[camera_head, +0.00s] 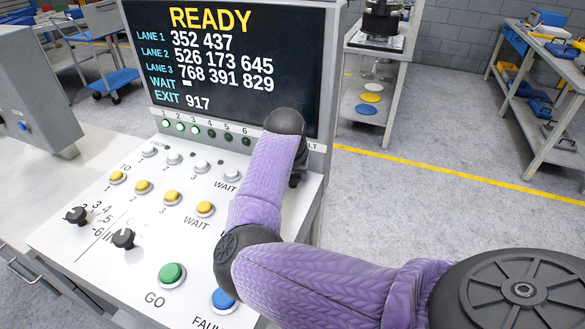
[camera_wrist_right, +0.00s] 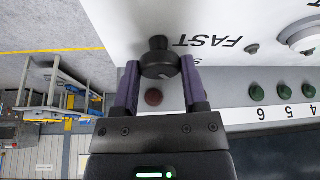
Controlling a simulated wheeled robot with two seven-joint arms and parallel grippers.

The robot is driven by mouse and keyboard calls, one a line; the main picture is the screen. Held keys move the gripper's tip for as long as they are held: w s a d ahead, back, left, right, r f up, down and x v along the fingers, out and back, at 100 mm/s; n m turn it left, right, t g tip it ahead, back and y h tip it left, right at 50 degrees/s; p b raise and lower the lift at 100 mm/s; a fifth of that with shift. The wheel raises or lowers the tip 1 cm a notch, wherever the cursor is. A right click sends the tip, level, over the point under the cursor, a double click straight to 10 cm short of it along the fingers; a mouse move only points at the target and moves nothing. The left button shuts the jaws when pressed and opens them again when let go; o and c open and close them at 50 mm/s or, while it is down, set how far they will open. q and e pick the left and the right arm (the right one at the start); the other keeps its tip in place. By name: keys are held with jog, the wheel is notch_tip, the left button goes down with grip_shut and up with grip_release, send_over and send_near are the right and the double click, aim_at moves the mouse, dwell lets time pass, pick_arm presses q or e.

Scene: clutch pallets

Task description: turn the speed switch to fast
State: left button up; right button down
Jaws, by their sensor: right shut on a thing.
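The speed switch (camera_wrist_right: 158,50) is a black knob on the white panel, beside the printed word FAST, in the right wrist view. My right gripper (camera_wrist_right: 159,68) has its two purple fingers on either side of the knob and is shut on it. I cannot tell which way the knob points. In the head view my purple right arm reaches over the right part of the console (camera_head: 105,218) and hides the switch and the fingertips. My left gripper is not in view.
Two other black knobs (camera_head: 76,215) (camera_head: 123,238), a green GO button (camera_head: 172,275) and a blue FAULT button (camera_head: 223,300) sit on the panel. Yellow and white buttons lie behind them. The screen (camera_head: 235,60) reads READY. A red-brown round lamp (camera_wrist_right: 153,97) is near my fingers.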

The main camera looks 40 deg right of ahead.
jog(key=n+p, duration=0.2)
jog(key=p, duration=0.1)
jog(key=n+y+p, duration=0.1)
jog(key=n+p, duration=0.1)
jog(key=p, duration=0.1)
jog(key=n+t+p, duration=0.1)
jog(key=p, duration=0.2)
jog(key=shift+s+d+r+n+y, duration=0.15)
jog(key=shift+d+r+n+y, duration=0.05)
jog(key=shift+r+n+y, duration=0.2)
jog(key=shift+d+f+n+t+y+p, duration=0.15)
jog(key=shift+n+y+p, duration=0.1)
jog(key=shift+n+p, duration=0.35)
jog(key=shift+a+f+n+t+y+p, duration=0.15)
jog(key=shift+n+y+p, duration=0.1)
jog(key=shift+n+p, duration=0.35)
jog(key=shift+d+n, duration=0.1)
jog(key=shift+n, duration=0.6)
jog(key=shift+n+y+p, duration=0.4)
jog(key=shift+n+y, duration=0.1)
jog(key=shift+n, duration=0.3)
jog(key=shift+c, duration=0.7)
grip_release()
